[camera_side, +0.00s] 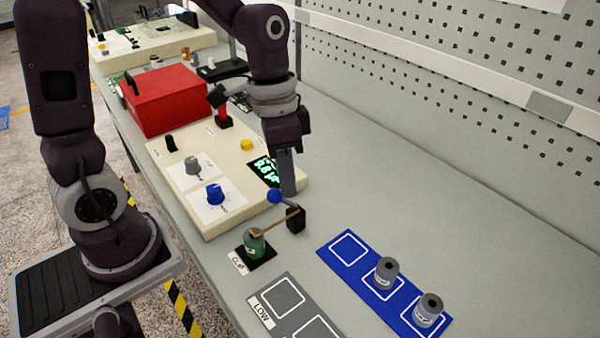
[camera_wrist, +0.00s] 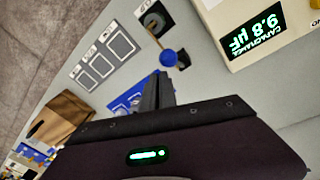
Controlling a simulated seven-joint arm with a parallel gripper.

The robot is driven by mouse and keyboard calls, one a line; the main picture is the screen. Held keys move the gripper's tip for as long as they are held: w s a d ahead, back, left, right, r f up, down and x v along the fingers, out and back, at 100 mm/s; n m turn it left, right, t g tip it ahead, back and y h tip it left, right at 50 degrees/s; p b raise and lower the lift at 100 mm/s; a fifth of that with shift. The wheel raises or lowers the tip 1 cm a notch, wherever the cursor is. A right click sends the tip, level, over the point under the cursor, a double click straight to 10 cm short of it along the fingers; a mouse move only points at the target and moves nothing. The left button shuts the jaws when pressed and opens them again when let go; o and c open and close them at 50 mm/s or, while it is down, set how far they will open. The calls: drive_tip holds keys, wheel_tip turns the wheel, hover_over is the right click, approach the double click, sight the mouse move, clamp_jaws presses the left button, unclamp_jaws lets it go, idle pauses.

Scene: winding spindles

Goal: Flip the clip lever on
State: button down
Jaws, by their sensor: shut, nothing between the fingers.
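The clip (camera_side: 296,220) is a black block with a thin tan arm (camera_side: 275,226) reaching left over a green spindle (camera_side: 256,247) on a black base labelled CLIP. Its lever ends in a blue ball (camera_side: 274,196), up and left of the block; the ball also shows in the wrist view (camera_wrist: 168,58). My gripper (camera_side: 289,192) is shut and empty, pointing down beside the blue ball at its right. In the wrist view its fingertips (camera_wrist: 158,76) are just below the ball; I cannot tell if they touch it.
A cream meter box (camera_side: 232,160) with knobs and a green display (camera_side: 263,171) reading 9.8 µF stands behind. A blue mat (camera_side: 335,262) holds two grey spindles (camera_side: 386,272), with one square empty. A grey LOW mat (camera_side: 270,290) lies in front. The bench at right is clear.

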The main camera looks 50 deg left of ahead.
drive_tip(key=s+r, duration=0.6)
drive_tip(key=shift+s+a, duration=0.3)
drive_tip(key=shift+a, duration=0.05)
drive_tip(key=s+a+r+n+t+y, duration=0.1)
drive_tip(key=s+a+r+n+t, duration=0.2)
drive_tip(key=s+r+n+t, duration=0.1)
drive_tip(key=shift+s+a+r+n+t+y, duration=0.4)
drive_tip(key=shift+s+n+t, duration=0.1)
drive_tip(key=shift+s+t, duration=0.2)
